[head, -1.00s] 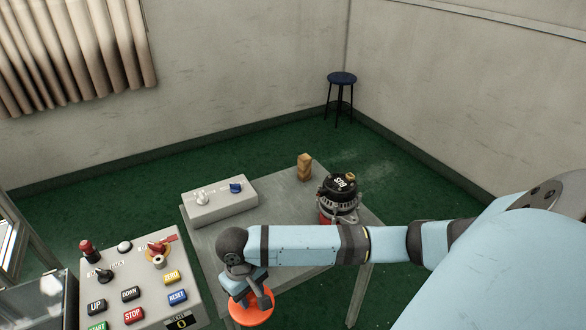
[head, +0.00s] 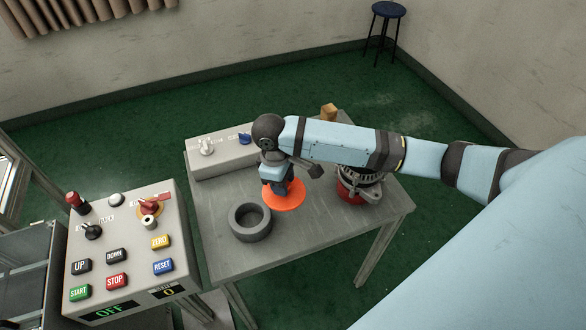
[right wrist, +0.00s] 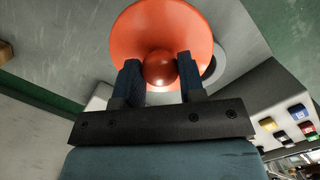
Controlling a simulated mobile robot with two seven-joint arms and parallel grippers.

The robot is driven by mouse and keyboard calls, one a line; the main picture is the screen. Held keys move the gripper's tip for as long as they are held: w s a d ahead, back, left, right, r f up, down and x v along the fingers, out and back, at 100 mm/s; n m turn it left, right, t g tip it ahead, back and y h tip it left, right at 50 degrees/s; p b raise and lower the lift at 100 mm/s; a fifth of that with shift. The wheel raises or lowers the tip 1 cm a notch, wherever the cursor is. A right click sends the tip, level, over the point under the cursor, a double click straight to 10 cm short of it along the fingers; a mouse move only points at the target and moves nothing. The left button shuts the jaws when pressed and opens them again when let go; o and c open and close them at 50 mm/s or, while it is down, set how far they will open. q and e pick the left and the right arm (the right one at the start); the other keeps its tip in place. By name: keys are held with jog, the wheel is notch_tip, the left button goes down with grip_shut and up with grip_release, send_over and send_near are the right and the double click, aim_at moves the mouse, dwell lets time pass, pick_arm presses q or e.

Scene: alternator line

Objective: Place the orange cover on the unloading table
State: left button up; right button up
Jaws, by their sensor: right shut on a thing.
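The orange cover (head: 287,200) is a round disc with a ball-shaped knob. My right gripper (head: 276,188) is shut on the knob, and the disc shows below the fingers over the grey table (head: 320,223). In the right wrist view the two dark fingers (right wrist: 163,80) grip the knob of the orange cover (right wrist: 135,35). Whether the disc touches the table or is just above it, I cannot tell. My left gripper is in neither view.
A dark grey ring (head: 250,232) lies left of the cover. A grey switch box (head: 215,165) stands at the table's back left, a wooden block (head: 328,112) at the back. An alternator (head: 350,188) is partly hidden behind my arm. A control panel (head: 130,250) stands left. The table's front right is clear.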

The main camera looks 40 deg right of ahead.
jog(key=w+d+r+n+t+b, duration=0.2)
jog(key=w+d+r+n+b, duration=0.45)
jog(key=n, duration=1.05)
jog(key=shift+h, duration=0.3)
jog(key=f, duration=0.4)
jog(key=w+f, duration=0.1)
jog(key=f, duration=0.4)
jog(key=w+f+p, duration=0.1)
jog(key=f, duration=0.4)
jog(key=shift+w, duration=0.25)
jog(key=shift+f, duration=2.65)
jog(key=shift+f, duration=0.1)
jog(key=o, duration=0.9)
